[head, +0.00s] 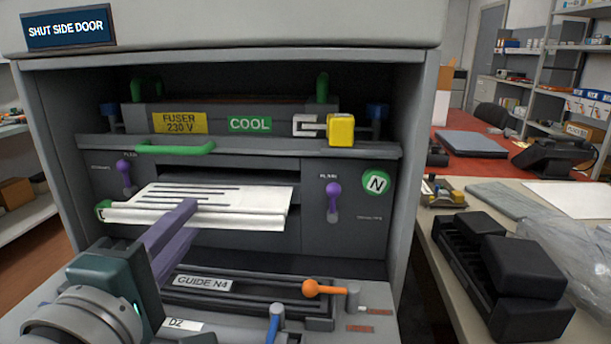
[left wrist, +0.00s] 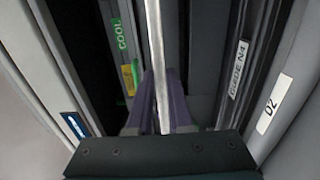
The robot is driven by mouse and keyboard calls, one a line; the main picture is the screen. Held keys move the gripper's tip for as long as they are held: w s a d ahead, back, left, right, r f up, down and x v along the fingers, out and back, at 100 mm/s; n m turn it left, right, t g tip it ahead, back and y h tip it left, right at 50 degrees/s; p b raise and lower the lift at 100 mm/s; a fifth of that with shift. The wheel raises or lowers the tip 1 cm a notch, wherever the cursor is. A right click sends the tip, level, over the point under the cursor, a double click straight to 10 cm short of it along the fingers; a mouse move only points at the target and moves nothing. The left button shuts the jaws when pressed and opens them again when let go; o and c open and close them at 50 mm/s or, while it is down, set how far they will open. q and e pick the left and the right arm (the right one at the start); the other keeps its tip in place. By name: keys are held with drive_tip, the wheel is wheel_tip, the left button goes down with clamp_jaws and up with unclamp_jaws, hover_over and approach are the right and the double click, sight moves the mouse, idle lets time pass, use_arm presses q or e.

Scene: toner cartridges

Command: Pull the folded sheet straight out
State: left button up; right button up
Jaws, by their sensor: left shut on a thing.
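The folded sheet (head: 240,197), white with dark printed lines, sticks out of the slot in the dark machine in the head view. Its front edge is bent or folded and it lies roughly level. My left gripper (head: 190,208) is shut on the sheet near the middle of its front edge, with purple fingers. In the left wrist view the sheet (left wrist: 157,60) shows edge-on as a pale strip running between the purple fingers (left wrist: 160,110). The sheet's rear part is hidden inside the slot. My right gripper is in neither view.
Above the slot are a green handle (head: 175,148), the fuser unit (head: 210,122) and a yellow block (head: 341,130). Purple levers (head: 333,200) flank the slot. Below lies the guide panel with an orange-knobbed lever (head: 312,288). A table with black parts (head: 500,270) stands at right.

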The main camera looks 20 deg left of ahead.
use_arm(q)
drive_tip(key=s+d+r+p, duration=0.1)
drive_tip(key=s+r+p, duration=0.2)
drive_tip(key=s+r, duration=0.2)
drive_tip(key=shift+s+d+p, duration=0.2)
drive_tip(key=shift+s+p, duration=0.2)
drive_tip(key=shift+s, duration=0.05)
idle(0.6)
